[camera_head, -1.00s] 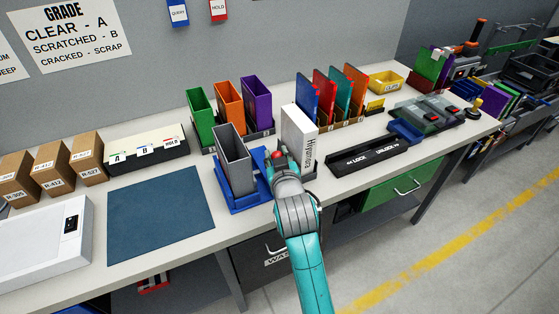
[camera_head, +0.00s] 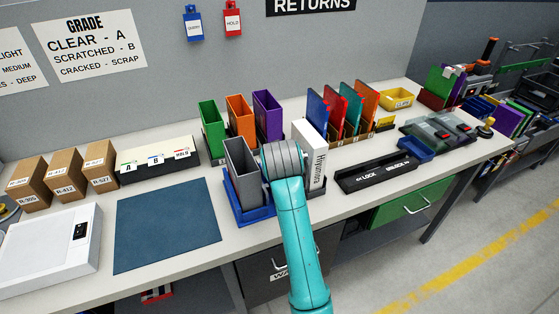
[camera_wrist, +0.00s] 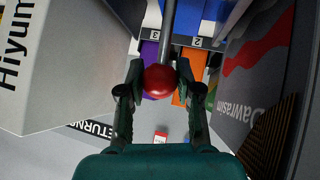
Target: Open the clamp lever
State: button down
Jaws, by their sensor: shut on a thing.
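The clamp lever shows in the wrist view as a grey metal rod (camera_wrist: 168,38) with a round red knob (camera_wrist: 159,82) on its end. My gripper (camera_wrist: 159,76) has a finger on each side of the knob and is shut on it. In the head view my wrist and arm cover the lever, the knob and the fingers. There my arm reaches between a grey upright bin (camera_head: 240,166) on a blue base (camera_head: 253,216) and a white upright box with black lettering (camera_head: 311,155).
The white box (camera_wrist: 60,70) and a dark grey lettered surface (camera_wrist: 258,80) flank my gripper closely. Purple (camera_head: 267,112), orange (camera_head: 239,118) and green (camera_head: 211,125) bins stand behind. A black tray marked lock and unlock (camera_head: 376,178) lies right. The blue mat (camera_head: 167,226) is clear.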

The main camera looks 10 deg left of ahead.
dwell(0.4)
jog(key=c, duration=0.8)
grip_release()
jog(key=v, duration=1.2)
